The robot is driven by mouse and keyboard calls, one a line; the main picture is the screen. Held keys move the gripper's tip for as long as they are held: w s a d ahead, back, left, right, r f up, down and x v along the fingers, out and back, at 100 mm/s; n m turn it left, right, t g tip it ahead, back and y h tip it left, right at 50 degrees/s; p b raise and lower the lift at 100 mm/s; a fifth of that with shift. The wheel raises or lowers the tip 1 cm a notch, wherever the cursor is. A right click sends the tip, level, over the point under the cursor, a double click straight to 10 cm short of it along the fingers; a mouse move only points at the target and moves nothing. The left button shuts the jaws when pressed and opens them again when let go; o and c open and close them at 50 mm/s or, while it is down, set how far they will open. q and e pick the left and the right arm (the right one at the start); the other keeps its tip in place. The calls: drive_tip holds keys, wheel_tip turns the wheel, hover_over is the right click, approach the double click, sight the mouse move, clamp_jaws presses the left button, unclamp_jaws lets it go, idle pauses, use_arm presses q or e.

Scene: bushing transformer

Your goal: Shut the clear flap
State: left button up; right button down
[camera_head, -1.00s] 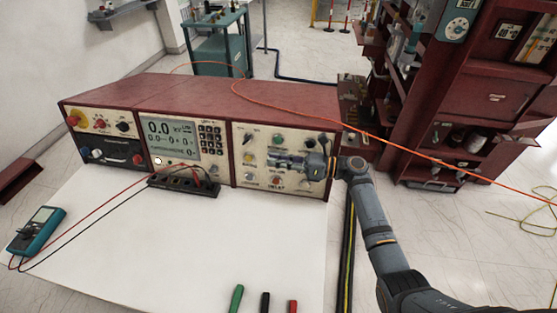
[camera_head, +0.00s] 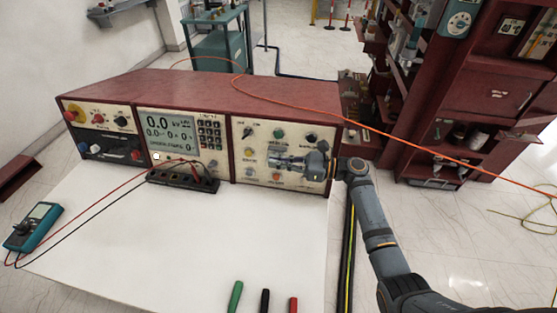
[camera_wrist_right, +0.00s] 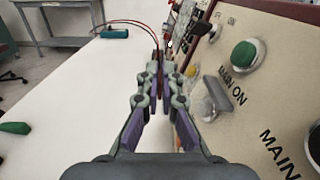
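My right gripper (camera_head: 272,160) is in front of the right-hand cream panel, pointing left along its face. In the right wrist view its fingers (camera_wrist_right: 162,72) come together at the tips, with nothing clearly held between them. A grey, partly see-through piece (camera_wrist_right: 215,96) sticks out from the panel below the green button (camera_wrist_right: 243,54), to the right of the fingers and apart from them. I cannot tell whether it is the clear flap or a knob. In the head view no clear flap can be made out; the gripper hides part of the panel. My left gripper is out of view.
The red console (camera_head: 190,92) stands along the back of the white table (camera_head: 190,250). A black terminal block (camera_head: 183,180) with leads sits before it. A teal multimeter (camera_head: 35,226) lies at left. An orange cable (camera_head: 400,145) crosses over to the right. The table's middle is clear.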

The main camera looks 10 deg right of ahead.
drive_tip(key=shift+s+f+n+b, duration=0.1)
drive_tip(key=shift+f+n+b, duration=0.4)
drive_tip(key=shift+n, duration=0.3)
drive_tip(key=shift+f+n+b, duration=0.4)
drive_tip(key=shift+n+b, duration=0.15)
drive_tip(key=shift+n, duration=0.25)
drive_tip(key=c, duration=1.6)
unclamp_jaws()
drive_tip(key=shift+o, duration=0.2)
drive_tip(key=v, duration=1.2)
